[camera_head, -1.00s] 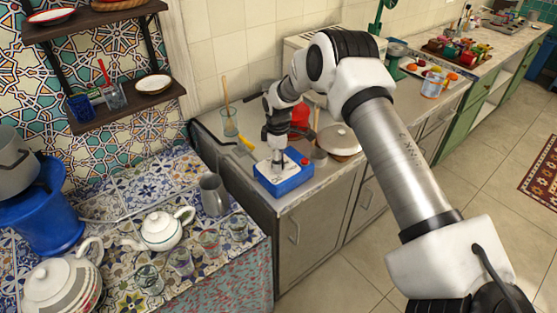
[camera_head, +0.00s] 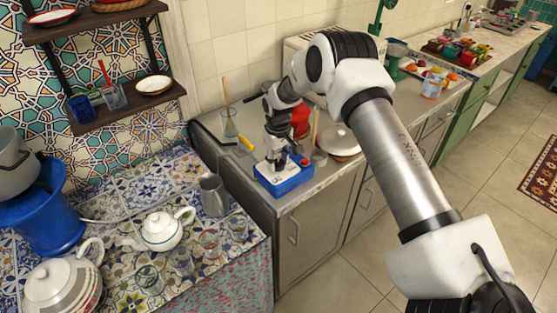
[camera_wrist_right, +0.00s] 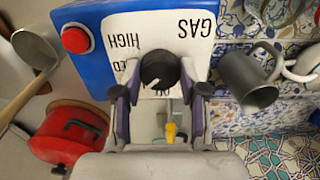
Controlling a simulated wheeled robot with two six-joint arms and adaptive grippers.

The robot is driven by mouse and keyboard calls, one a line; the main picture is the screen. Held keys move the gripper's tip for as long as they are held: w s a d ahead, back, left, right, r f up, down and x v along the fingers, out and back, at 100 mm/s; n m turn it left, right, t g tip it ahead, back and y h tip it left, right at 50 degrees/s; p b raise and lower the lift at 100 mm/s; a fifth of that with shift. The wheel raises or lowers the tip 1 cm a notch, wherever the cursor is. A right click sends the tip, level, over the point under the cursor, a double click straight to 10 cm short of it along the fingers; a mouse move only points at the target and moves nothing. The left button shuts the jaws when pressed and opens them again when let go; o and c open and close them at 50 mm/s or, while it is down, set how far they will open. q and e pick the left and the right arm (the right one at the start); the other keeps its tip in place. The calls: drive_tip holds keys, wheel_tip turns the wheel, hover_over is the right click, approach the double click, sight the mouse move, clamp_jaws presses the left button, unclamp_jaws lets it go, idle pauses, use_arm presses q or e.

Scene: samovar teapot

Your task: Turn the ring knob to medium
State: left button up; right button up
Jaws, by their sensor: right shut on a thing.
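The blue gas box (camera_head: 285,184) sits on the grey counter and also shows in the right wrist view (camera_wrist_right: 70,74). Its white panel (camera_wrist_right: 180,30) reads upside down "GAS" and "HIGH", with a partly hidden word ending in "ED". The black round knob (camera_wrist_right: 158,68) stands on the panel. My right gripper (camera_head: 278,160) reaches down onto the box from above. In the wrist view its fingers (camera_wrist_right: 158,88) are closed on either side of the knob. The knob's exact setting is hard to read. My left gripper is not in view.
A red button (camera_wrist_right: 76,39) sits on the box beside the panel. A metal jug (camera_head: 213,196) and white teapot (camera_head: 160,230) stand on the tiled table.

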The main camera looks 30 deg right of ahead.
sight(278, 162)
drive_tip(key=m, duration=0.4)
drive_tip(key=shift+s+f+m, duration=0.2)
drive_tip(key=shift+f+m, duration=0.1)
drive_tip(key=shift+a+m+p, duration=0.1)
drive_tip(key=shift+m+p, duration=0.4)
drive_tip(key=shift+m, duration=1.5)
drive_tip(key=o, duration=1)
drive_tip(key=shift+o, duration=0.8)
drive_tip(key=shift+w, duration=0.2)
drive_tip(key=shift+r, duration=0.1)
wheel_tip(278, 162, up, 12)
